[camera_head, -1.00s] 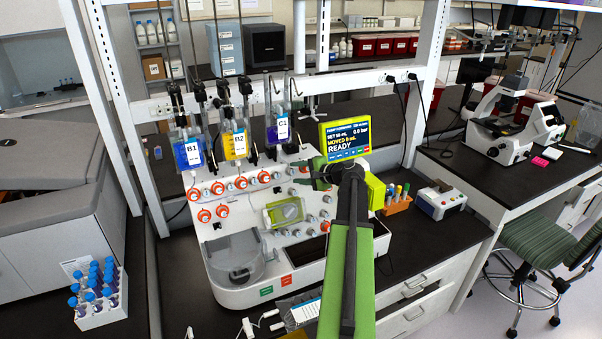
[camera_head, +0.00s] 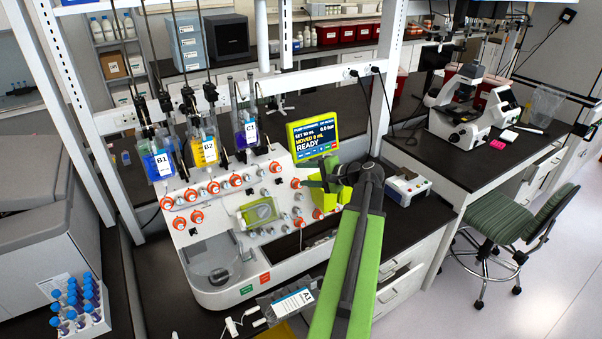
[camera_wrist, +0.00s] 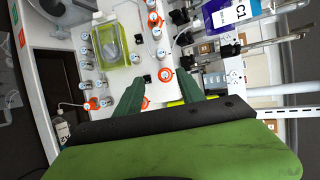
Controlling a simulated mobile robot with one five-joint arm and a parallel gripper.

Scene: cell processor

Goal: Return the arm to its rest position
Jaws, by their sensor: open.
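My green arm reaches up from the bottom of the head view, bent at a dark joint. My gripper (camera_head: 318,186) is in front of the right part of the cell processor (camera_head: 215,292), below its display. In the wrist view, the two dark green fingers of my gripper (camera_wrist: 166,92) stand apart with nothing between them. They point at the white panel with its orange-ringed knobs. I cannot tell how far the fingertips are from the panel. The display (camera_head: 313,138) reads READY. Part of the panel is hidden behind my arm.
Bags B1 (camera_head: 160,163), B2 (camera_head: 205,152) and C1 (camera_head: 246,135) hang above the panel. A bag labelled A1 (camera_head: 290,302) lies at the front. A blue-capped tube rack (camera_head: 95,326) is at lower left. A microscope (camera_head: 470,115) and stool (camera_head: 510,235) stand right.

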